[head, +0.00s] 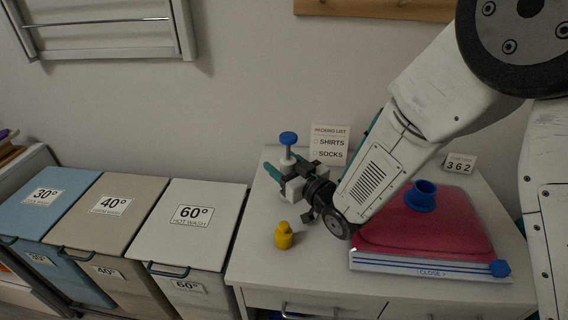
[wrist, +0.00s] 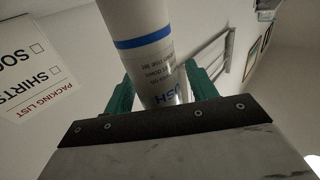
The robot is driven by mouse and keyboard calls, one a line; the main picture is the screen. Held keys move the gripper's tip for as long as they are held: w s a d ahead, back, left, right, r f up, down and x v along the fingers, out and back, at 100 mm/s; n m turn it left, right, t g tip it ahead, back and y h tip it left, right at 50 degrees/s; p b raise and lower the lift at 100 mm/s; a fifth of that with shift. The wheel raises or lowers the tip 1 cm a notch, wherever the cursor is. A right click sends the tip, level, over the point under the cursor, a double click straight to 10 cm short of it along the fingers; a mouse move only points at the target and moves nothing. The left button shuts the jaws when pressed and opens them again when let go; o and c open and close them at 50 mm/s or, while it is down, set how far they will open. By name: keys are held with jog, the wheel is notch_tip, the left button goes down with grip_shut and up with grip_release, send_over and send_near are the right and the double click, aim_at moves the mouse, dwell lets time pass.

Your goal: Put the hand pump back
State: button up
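The hand pump is a white cylinder with a blue handle (head: 288,138) on top. It stands upright at the back left of the white cabinet top in the head view. My gripper (head: 287,172) is at its body, with teal fingers on both sides.
A red bag (head: 425,228) with a blue valve (head: 421,195) and a blue slider lies at the right. A small yellow object (head: 284,236) stands at the front. A packing list card (head: 330,143) and a "362" card (head: 459,164) stand behind. Lidded hampers (head: 195,215) line the left.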

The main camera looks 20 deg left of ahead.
jog(key=shift+s+d+r, duration=0.1)
jog(key=shift+d, duration=0.1)
jog(key=v, duration=0.7)
jog(key=w+d+r+m+h, duration=0.1)
jog(key=d+r+m+h, duration=0.2)
jog(key=d, duration=0.5)
jog(key=w+d+r+m+h, duration=0.1)
jog(key=w+d+r+h, duration=0.1)
jog(key=d+h, duration=0.5)
jog(key=w+d+r+m+h, duration=0.1)
jog(key=d+r+m+h, duration=0.15)
jog(key=d, duration=0.75)
jog(key=s+d+r+m+g+h, duration=0.3)
jog(key=s+d+r, duration=0.1)
jog(key=s+d, duration=0.7)
jog(key=s+d+r+m+g, duration=0.1)
jog(key=s+d+g, duration=0.1)
jog(key=s, duration=0.6)
jog(key=s+d+r+m+g, duration=0.1)
jog(key=s+d+g, duration=0.1)
jog(key=s, duration=0.5)
jog(key=shift+s+d+g, duration=0.3)
jog(key=shift+s+g, duration=0.05)
jog(key=shift+g, duration=0.15)
